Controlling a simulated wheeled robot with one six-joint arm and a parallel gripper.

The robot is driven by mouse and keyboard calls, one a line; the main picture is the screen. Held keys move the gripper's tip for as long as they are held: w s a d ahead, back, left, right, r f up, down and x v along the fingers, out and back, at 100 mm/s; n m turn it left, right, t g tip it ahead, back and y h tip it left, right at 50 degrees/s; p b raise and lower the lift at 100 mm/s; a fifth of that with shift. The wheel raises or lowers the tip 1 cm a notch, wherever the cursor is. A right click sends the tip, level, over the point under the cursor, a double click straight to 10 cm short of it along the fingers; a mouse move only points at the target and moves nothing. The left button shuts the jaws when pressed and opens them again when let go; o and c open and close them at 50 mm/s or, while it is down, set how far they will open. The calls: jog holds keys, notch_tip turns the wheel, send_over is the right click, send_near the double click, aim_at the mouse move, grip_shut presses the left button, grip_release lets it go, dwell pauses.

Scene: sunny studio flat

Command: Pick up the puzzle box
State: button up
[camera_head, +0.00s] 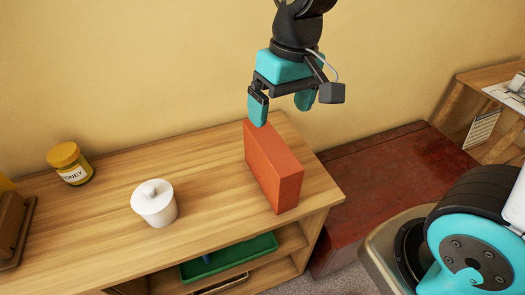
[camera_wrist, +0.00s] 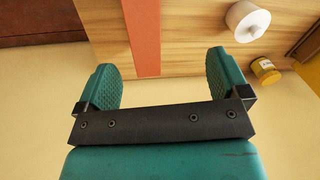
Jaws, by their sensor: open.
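The puzzle box appears to be the orange-red upright box (camera_head: 272,168) standing on the wooden cabinet top near its right end. In the wrist view its narrow orange face (camera_wrist: 142,35) shows ahead of the fingers, left of the middle of the gap. My gripper (camera_head: 283,108) is open above the box's far end, with one teal finger close to its top edge. In the wrist view my gripper (camera_wrist: 168,78) has its two fingers wide apart with nothing between the tips. Whether a finger touches the box I cannot tell.
A white lidded pot (camera_head: 154,203) stands left of the box on the cabinet top (camera_head: 110,235). A honey jar (camera_head: 70,163) is at the back left. A green tray (camera_head: 228,258) lies on the shelf below. A dark red chest (camera_head: 385,180) stands right. The yellow wall is close behind.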

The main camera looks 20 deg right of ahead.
jog(key=m+h+p, duration=0.1)
jog(key=m, duration=0.1)
send_over(274, 144)
notch_tip(274, 144, down, 12)
jog(key=shift+w+f+p, duration=0.1)
jog(key=shift+p, duration=0.55)
jog(key=shift+w+a+f+p, duration=0.15)
jog(key=shift+f+p, duration=0.25)
jog(key=shift+f, duration=1.05)
jog(key=shift+w+a+f+p, duration=0.15)
jog(key=shift+f+p, duration=0.2)
jog(key=shift+f, duration=1.05)
jog(key=shift+c, duration=0.2)
jog(key=c, duration=1.3)
jog(key=shift+r, duration=0.15)
jog(key=shift+c, duration=0.2)
